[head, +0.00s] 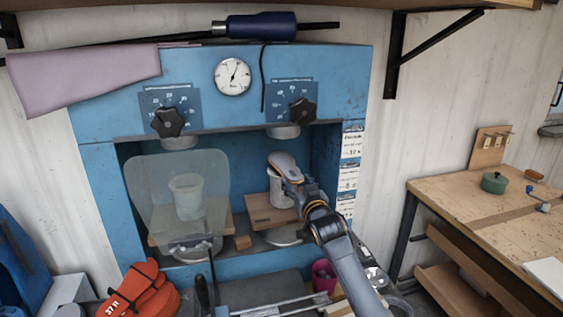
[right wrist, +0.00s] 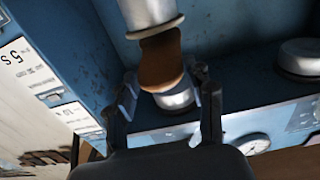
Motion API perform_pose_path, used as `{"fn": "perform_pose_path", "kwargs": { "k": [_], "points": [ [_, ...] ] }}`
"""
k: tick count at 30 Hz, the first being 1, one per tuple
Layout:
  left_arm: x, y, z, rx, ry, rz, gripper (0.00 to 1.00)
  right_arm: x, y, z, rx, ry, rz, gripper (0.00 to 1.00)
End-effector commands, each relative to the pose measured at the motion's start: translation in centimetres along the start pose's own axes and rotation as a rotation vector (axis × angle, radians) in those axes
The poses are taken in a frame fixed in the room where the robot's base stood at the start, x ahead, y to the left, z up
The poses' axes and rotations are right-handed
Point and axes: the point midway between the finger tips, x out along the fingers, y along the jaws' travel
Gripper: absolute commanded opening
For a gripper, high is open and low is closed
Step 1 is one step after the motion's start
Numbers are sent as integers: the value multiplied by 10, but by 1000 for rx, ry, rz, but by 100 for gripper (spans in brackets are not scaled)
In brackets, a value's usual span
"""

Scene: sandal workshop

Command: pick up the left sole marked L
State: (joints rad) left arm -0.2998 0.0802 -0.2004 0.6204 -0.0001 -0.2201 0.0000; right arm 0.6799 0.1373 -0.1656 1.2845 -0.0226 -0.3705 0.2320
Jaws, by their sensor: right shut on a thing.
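A sole (head: 284,163) with a greyish top and a brown edge is in the right bay of the blue press. It is at the top of a pale round stand, and I cannot tell whether it touches it. In the right wrist view the brown sole (right wrist: 160,62) lies between my fingers. My right gripper (head: 294,187) reaches into the bay and is shut on the sole; it also shows in the right wrist view (right wrist: 165,82). No L mark is readable. My left gripper is not in view.
The blue press (head: 95,125) has a gauge (head: 232,77) and two black knobs. A clear shield (head: 150,180) covers the left bay, with a pale cup-shaped stand (head: 186,203) behind it. A wooden bench (head: 450,190) with a green pot (head: 494,182) stands at the right.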

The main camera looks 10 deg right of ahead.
Motion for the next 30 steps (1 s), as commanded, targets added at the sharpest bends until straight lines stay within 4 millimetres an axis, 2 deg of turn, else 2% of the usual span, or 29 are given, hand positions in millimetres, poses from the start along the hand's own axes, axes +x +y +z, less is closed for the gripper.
{"fn": "perform_pose_path", "kwargs": {
  "k": [6,30],
  "points": [
    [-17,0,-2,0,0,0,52,-19,0,-3,-1,0,0,29],
    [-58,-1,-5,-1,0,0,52,-82,0,-3,-1,1,0,29]
  ]
}}
